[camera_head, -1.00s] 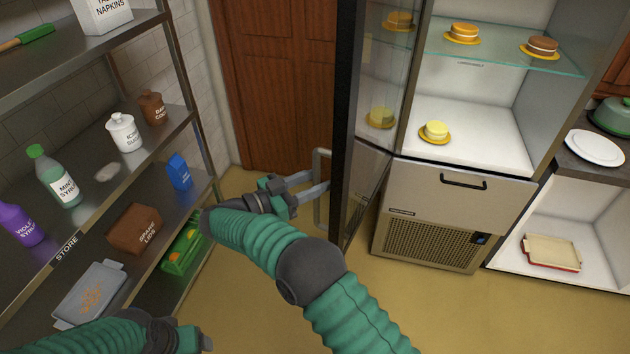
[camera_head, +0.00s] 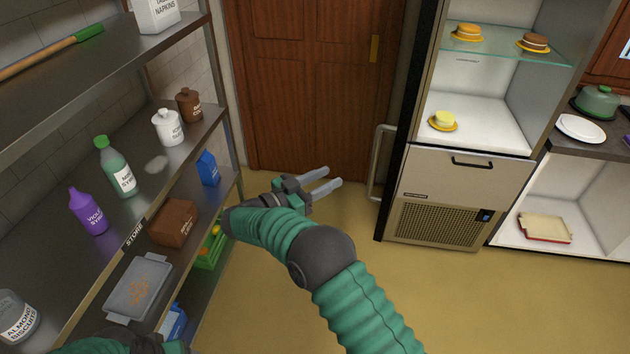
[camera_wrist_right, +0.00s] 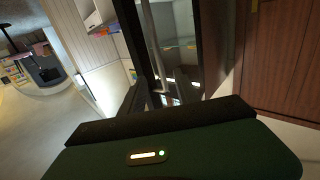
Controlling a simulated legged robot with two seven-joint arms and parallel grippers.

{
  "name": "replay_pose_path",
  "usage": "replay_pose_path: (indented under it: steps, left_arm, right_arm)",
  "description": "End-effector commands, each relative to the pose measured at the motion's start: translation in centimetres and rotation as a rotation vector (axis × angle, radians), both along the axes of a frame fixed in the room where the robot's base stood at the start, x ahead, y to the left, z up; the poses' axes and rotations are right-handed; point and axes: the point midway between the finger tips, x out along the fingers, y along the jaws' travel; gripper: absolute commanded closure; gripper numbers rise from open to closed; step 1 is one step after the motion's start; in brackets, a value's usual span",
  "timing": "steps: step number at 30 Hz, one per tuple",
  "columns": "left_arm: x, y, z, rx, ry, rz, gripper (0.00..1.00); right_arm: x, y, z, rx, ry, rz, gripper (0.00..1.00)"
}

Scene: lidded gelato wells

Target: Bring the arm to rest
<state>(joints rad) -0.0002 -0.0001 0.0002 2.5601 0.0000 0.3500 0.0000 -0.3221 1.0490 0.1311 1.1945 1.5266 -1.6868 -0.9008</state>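My right arm reaches in from the bottom, its green sleeve and dark elbow crossing the floor in the head view. My right gripper (camera_head: 334,176) is open and empty, with its two grey fingers parted and pointing right. It hovers in front of the wooden door, left of the display case's door handle (camera_head: 380,165), with a visible gap between them. My left gripper (camera_head: 172,349) is at the bottom left edge, mostly cut off, beside the store shelf; its fingers are hidden. The right wrist view shows a dark-framed glass door (camera_wrist_right: 180,50) beyond the gripper body.
The metal store shelf (camera_head: 205,128) stands close on the left with bottles, jars and boxes. The display case (camera_head: 470,175) holds several cakes; its front is uncovered. A brown wooden door (camera_head: 315,90) stands behind. The yellow floor (camera_head: 480,300) is clear at right.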

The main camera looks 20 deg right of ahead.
Motion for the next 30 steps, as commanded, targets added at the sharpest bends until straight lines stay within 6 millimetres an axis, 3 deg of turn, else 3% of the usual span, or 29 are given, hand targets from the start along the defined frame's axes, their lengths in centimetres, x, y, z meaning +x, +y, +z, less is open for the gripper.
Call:
replay_pose_path:
  steps: [14, 17, 19, 22, 23, 25, 30]
  left_arm:
    - [0.0, 0.0, 0.0, 0.000, 0.000, 0.000, 0.26]
    - [0.0, 0.0, 0.0, 0.000, 0.000, 0.000, 0.26]
    - [0.0, 0.0, 0.0, 0.000, 0.000, 0.000, 0.26]
    - [0.0, 0.0, 0.0, 0.000, 0.000, 0.001, 0.26]
    - [0.0, 0.0, 0.0, 0.000, 0.000, 0.001, 0.26]
    - [0.0, 0.0, 0.0, 0.000, 0.000, 0.001, 0.26]
    - [0.0, 0.0, 0.0, 0.000, 0.000, 0.000, 0.26]
  right_arm:
    - [0.3, 0.6, 0.5, -0.005, -0.009, 0.023, 0.62]
    - [2.9, 0.3, 2.4, 0.006, -0.051, 0.177, 0.62]
    - [5.7, 0.7, 4.2, 0.033, -0.074, 0.388, 0.62]
    - [7.4, 2.9, 5.0, 0.126, -0.008, 0.745, 0.62]
    - [7.0, 3.7, 4.4, 0.167, 0.039, 0.841, 0.62]
    - [3.8, 5.4, 1.8, 0.284, 0.199, 1.025, 0.62]
    - [-9.7, 5.6, -6.2, 0.562, 0.641, 1.175, 0.62]
